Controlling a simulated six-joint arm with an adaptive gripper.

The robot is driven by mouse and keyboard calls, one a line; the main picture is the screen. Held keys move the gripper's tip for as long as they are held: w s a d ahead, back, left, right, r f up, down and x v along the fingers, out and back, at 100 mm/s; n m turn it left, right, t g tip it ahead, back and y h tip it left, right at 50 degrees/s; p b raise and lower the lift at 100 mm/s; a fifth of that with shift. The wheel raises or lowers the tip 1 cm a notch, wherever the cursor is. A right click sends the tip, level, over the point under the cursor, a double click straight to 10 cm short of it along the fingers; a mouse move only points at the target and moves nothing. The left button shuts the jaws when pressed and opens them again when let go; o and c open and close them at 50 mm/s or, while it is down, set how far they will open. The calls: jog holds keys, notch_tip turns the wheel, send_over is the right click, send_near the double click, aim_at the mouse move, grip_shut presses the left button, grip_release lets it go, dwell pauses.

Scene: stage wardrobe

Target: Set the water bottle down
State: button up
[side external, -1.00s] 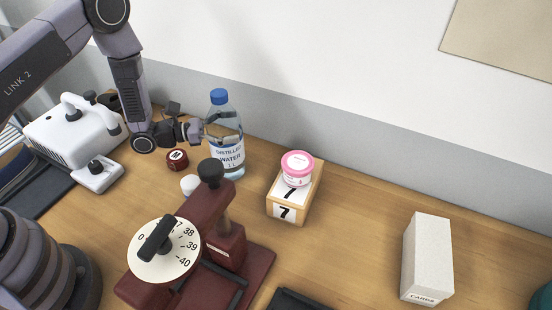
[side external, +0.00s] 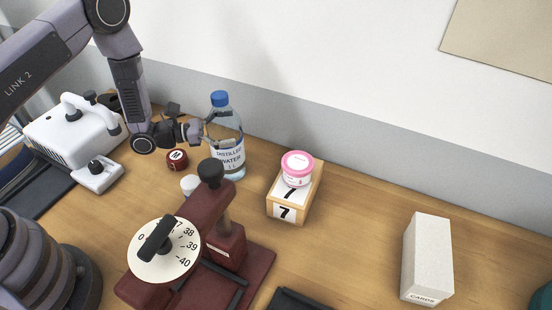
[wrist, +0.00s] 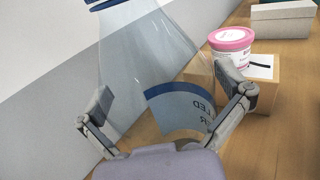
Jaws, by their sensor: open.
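The water bottle (side external: 228,148) is clear with a blue cap and a "DISTILLED WATER 1 L" label. It stands upright on the wooden table, near the wall. My gripper (side external: 222,130) is at the bottle's upper body, coming from the left. In the wrist view the bottle (wrist: 165,65) fills the middle, with its label partly cut off. My gripper's fingers (wrist: 168,98) are spread on either side of it, and the left finger stands clear of the bottle. The right finger is close to the bottle's side; I cannot tell if it touches.
A pink-lidded tub (side external: 297,166) sits on a wooden block marked 7 (side external: 287,212) to the right. A dark red jar (side external: 177,159) and a small white-topped item (side external: 190,185) are near the bottle. A maroon dial device (side external: 200,250) stands in front. Table between block and white card box (side external: 427,258) is clear.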

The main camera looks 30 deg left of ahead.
jog(key=v, duration=1.2)
jog(key=s+d+r+m+g, duration=0.3)
jog(key=s+r+m+g, duration=0.3)
jog(key=r, duration=0.3)
jog(key=s+d+r+m+g, duration=0.35)
jog(key=r+m+g, duration=0.25)
jog(key=r+m, duration=0.25)
jog(key=s+a+r+m+t+y, duration=0.7)
jog(key=s+a+r+m+y, duration=0.3)
jog(key=s+y, duration=0.4)
jog(key=shift+s+a+r+y, duration=0.2)
jog(key=shift+a+r+y, duration=0.3)
jog(key=shift+a, duration=0.6)
